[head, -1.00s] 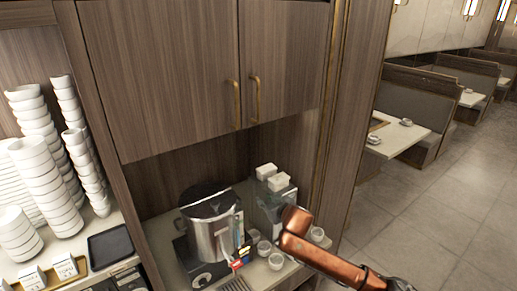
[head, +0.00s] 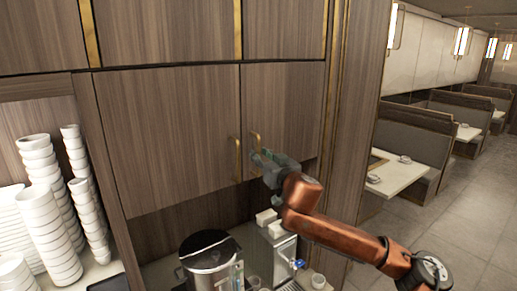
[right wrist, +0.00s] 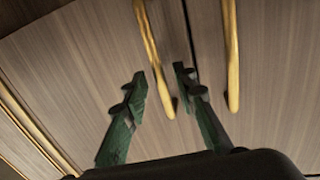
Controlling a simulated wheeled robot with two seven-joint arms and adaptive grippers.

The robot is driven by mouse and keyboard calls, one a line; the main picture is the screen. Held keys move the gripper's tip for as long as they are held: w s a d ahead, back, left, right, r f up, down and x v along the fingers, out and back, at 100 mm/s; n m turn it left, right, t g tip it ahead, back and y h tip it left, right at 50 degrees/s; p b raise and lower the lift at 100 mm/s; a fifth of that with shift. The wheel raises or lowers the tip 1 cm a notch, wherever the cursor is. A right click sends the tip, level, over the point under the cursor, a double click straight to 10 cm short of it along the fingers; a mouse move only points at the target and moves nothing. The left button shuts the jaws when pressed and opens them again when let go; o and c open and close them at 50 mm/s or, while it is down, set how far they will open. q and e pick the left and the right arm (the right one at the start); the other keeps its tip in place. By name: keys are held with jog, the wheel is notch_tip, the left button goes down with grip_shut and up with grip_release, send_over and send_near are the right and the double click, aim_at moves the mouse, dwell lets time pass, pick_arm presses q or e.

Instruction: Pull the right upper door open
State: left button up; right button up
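The right upper door (head: 290,100) is a brown wood-grain panel, shut flush beside the left upper door (head: 175,130). Its upright brass handle (head: 255,138) is near the seam. My right gripper (head: 258,160) is raised at the handle's lower part. In the right wrist view, the door's handle (right wrist: 149,45) lies in the gap between the open green fingers of the right gripper (right wrist: 159,73). The left door's handle (right wrist: 231,55) is outside them. I cannot tell whether a finger touches the handle. My left gripper is not in view.
Below the doors stand a steel pot (head: 210,262) and a dispenser with white containers (head: 268,217). Stacked white bowls (head: 48,215) fill the left shelf. A brass-edged pillar (head: 350,120) borders the right door; booths and open floor lie beyond.

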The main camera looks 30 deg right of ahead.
jog(key=shift+w+d, duration=0.1)
jog(key=shift+w, duration=0.75)
jog(key=shift+c, duration=0.4)
grip_shut()
